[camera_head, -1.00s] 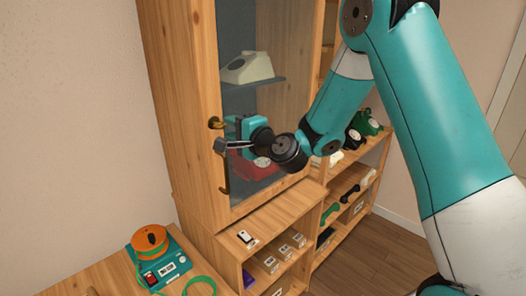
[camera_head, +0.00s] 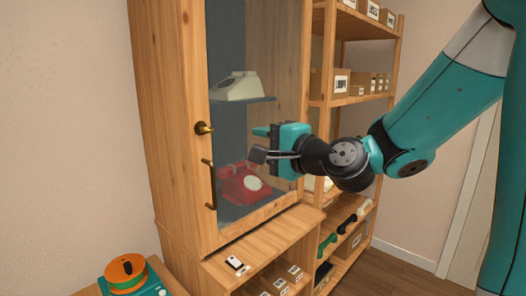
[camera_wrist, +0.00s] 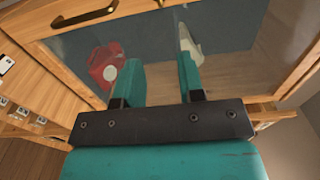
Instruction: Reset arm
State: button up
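My gripper (camera_head: 262,142) is in front of the glass door of a tall wooden cabinet (camera_head: 170,120), apart from its handle (camera_head: 209,185). In the wrist view my gripper (camera_wrist: 160,75) has its two teal fingers spread with nothing between them. Behind the glass, a red dial phone (camera_head: 240,184) sits on the cabinet floor and a cream phone (camera_head: 241,87) on the shelf above. Both also show in the wrist view, the red phone (camera_wrist: 106,66) left of the fingers and the cream phone (camera_wrist: 190,47) partly behind the right finger. The door looks shut.
An orange spool (camera_head: 125,272) on a teal device stands at lower left. A small white card-like item (camera_head: 236,264) lies on the ledge below the door. Open shelves with boxes (camera_head: 340,83) and handsets (camera_head: 347,224) stand to the right.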

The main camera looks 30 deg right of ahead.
dwell(0.4)
jog(key=s+a+f+n+g+y, duration=0.3)
jog(key=s+a+f+n+g, duration=0.3)
jog(key=s+a+n+g, duration=0.45)
jog(key=s+f+n+g+h, duration=0.2)
jog(key=s+n+g, duration=0.1)
jog(key=s+n, duration=0.2)
jog(key=s+f+n+g+h, duration=0.2)
jog(key=s+f+n+g, duration=0.1)
jog(key=s+n, duration=0.3)
jog(key=shift+s+a+f+g, duration=0.3)
jog(key=shift+s+g, duration=0.05)
jog(key=shift+s, duration=0.7)
jog(key=shift+o, duration=0.2)
